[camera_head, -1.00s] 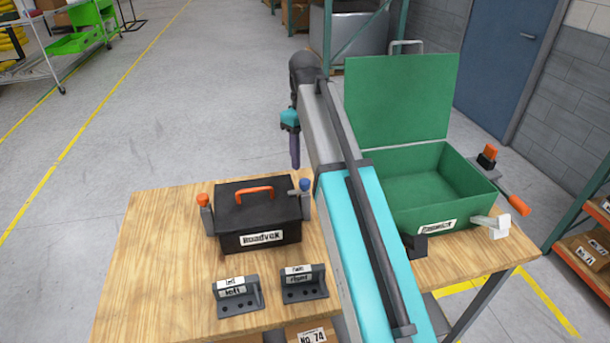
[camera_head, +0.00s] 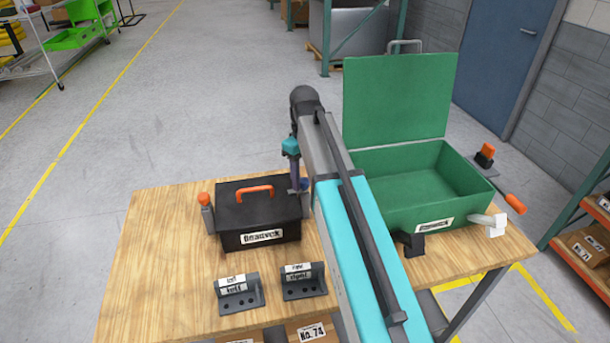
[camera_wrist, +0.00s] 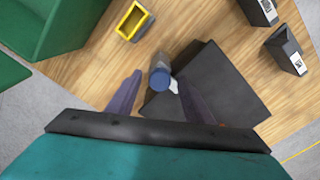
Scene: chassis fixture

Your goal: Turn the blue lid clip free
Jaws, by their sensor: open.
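The blue lid clip (camera_wrist: 160,79) is a blue-topped grey post at the black box's side. In the head view the blue clip (camera_head: 305,185) is partly hidden behind my gripper. The black box (camera_head: 262,236) has an orange handle (camera_head: 255,194) and a second clip (camera_head: 204,199), orange-topped, on its left side. My gripper (camera_wrist: 160,77) is open, pointing down, with its purple fingers on either side of the blue clip in the wrist view. I cannot tell whether they touch it. My gripper also shows in the head view (camera_head: 294,186).
Two small grey brackets (camera_head: 240,296) (camera_head: 304,284) stand at the table's front. A green open-lidded crate (camera_head: 440,195) stands to the right. A yellow-rimmed holder (camera_wrist: 125,33) lies near the box. The left table (camera_head: 155,260) is bare.

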